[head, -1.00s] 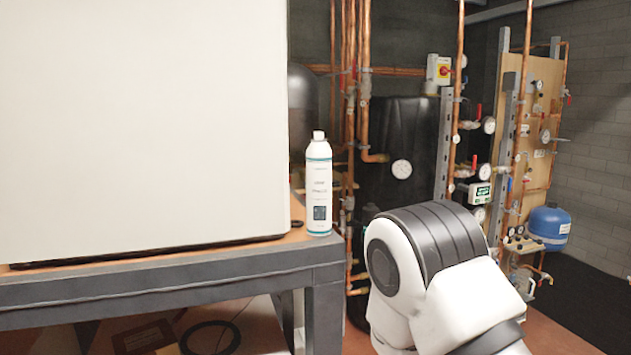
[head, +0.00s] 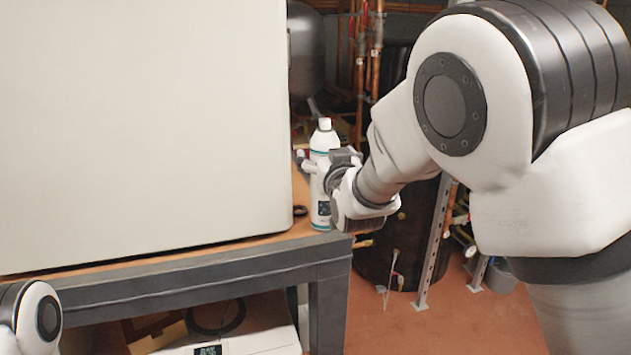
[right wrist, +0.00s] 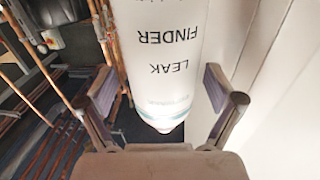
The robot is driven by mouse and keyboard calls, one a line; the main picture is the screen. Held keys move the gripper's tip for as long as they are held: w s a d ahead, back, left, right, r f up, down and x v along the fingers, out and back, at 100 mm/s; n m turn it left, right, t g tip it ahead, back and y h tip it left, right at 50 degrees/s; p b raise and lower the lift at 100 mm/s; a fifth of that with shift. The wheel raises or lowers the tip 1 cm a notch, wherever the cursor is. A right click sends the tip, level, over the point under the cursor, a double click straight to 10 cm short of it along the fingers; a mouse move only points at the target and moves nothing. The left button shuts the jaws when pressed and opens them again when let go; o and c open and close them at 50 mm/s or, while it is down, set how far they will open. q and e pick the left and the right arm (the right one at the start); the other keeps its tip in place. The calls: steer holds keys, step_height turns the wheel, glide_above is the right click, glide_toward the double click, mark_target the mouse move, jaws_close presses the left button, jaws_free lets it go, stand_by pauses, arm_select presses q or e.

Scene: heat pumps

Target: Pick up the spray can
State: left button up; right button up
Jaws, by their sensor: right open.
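The spray can (head: 325,139) is white with a white cap and teal bands. It stands upright at the right end of the table, beside the big pale box. My right gripper (head: 320,170) is at the can's upper body, partly hiding it. In the right wrist view, the can (right wrist: 160,60) shows the words "LEAK FINDER" upside down. It lies between the two spread fingers of the right gripper (right wrist: 160,88), which is open around it. Whether a finger touches the can is unclear. My left gripper is out of view.
The big pale box (head: 145,120) fills the left of the table (head: 200,285), close to the can. A small dark ring-like object (head: 299,210) lies by the box. Copper pipes (head: 361,60) and a black tank (head: 412,230) stand behind.

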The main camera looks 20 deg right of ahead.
steer(key=shift+a, duration=0.15)
steer(key=c, duration=1.4)
jaws_close()
steer(key=shift+w+r, duration=0.1)
steer(key=shift+r, duration=0.1)
